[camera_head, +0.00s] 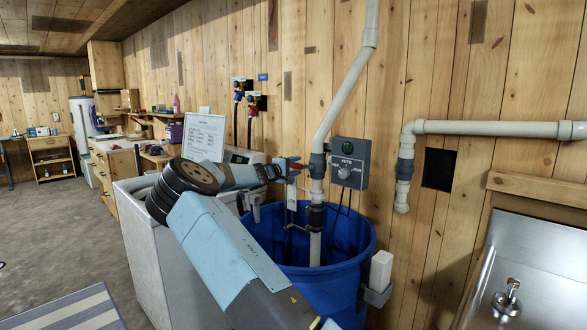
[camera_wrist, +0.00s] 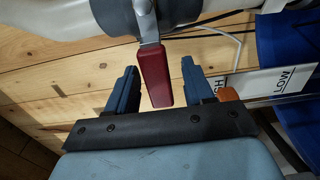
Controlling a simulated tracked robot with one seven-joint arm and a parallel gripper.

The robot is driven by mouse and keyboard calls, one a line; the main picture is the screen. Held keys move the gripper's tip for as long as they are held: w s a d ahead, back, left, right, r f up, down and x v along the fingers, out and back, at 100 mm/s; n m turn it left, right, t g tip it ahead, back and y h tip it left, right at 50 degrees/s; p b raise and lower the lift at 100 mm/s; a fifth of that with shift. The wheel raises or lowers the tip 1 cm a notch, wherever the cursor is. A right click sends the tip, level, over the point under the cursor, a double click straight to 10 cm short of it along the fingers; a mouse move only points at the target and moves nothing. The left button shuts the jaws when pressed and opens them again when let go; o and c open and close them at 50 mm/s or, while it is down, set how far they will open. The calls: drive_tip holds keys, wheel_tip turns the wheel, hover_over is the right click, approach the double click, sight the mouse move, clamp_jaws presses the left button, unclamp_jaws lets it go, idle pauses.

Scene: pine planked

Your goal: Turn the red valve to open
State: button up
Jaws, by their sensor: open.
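The red valve handle (camera_wrist: 154,76) hangs from a metal stem under a grey fitting (camera_wrist: 116,14) on a white pipe. In the wrist view it lies between my gripper's (camera_wrist: 161,82) two blue fingers, with a gap visible on each side. My gripper is open and holds nothing. In the head view my gripper (camera_head: 284,170) reaches the red handle (camera_head: 296,166), left of the upright pipe (camera_head: 318,185). The handle is small and partly hidden by the fingers there.
A blue barrel (camera_head: 352,265) stands under the pipe. A grey control box (camera_head: 350,163) is right of the pipe. A white appliance (camera_head: 140,235) stands left, and a steel sink (camera_head: 530,265) right. A white label strip (camera_wrist: 278,81) is near the right finger.

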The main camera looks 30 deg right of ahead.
drive_tip(key=c, duration=0.9)
drive_tip(key=shift+w+a+f, duration=0.1)
drive_tip(key=shift+a+f, duration=0.05)
drive_tip(key=shift+a, duration=0.3)
drive_tip(key=shift+c, duration=0.3)
drive_tip(key=shift+d, duration=0.15)
drive_tip(key=shift+r, duration=0.25)
